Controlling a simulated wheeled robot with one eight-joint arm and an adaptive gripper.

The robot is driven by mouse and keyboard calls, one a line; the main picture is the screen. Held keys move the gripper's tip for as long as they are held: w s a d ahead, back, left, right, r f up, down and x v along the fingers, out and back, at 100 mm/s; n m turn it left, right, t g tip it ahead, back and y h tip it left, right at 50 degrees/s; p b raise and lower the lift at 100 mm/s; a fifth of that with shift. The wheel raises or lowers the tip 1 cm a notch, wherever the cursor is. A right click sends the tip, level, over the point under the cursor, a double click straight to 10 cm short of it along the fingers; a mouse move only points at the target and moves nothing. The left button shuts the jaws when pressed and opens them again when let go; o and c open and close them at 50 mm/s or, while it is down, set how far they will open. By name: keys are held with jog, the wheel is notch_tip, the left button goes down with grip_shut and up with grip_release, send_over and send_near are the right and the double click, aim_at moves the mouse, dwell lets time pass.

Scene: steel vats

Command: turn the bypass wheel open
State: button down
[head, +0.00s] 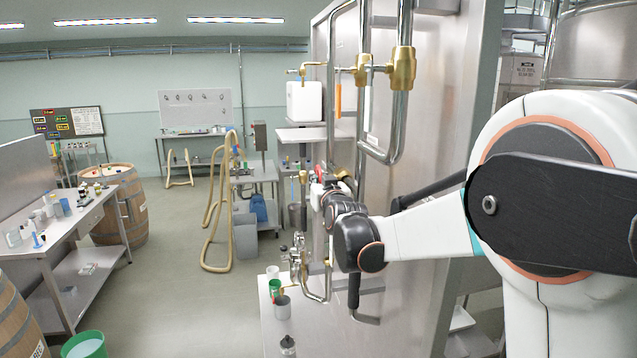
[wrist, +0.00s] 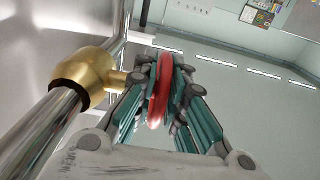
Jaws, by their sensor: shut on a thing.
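The bypass wheel (wrist: 160,88) is a red handwheel seen nearly edge-on in the wrist view. It sits on a brass valve body (wrist: 84,77) fitted to a steel pipe (wrist: 40,135). My gripper (wrist: 168,80) is shut on the wheel, with a finger on each side of the rim. In the head view my arm reaches to the steel panel, and my gripper (head: 318,190) is small and mostly hidden behind my wrist. A bit of red shows beside it there. The wheel's turn angle cannot be told.
A steel panel (head: 425,150) with bent pipes and brass valves (head: 403,68) stands close beside my arm. Below is a low table with a green cup (head: 274,287) and a steel cup (head: 282,307). The floor (head: 180,290) to the left is open.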

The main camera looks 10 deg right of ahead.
jog(key=shift+r+g+p, duration=0.15)
jog(key=shift+g+p, duration=0.4)
jog(key=shift+g, duration=0.65)
jog(key=shift+s+g, duration=0.1)
jog(key=shift+g, duration=0.3)
jog(key=c, duration=1.6)
grip_release()
jog(key=shift+c, duration=0.2)
jog(key=v, duration=1.2)
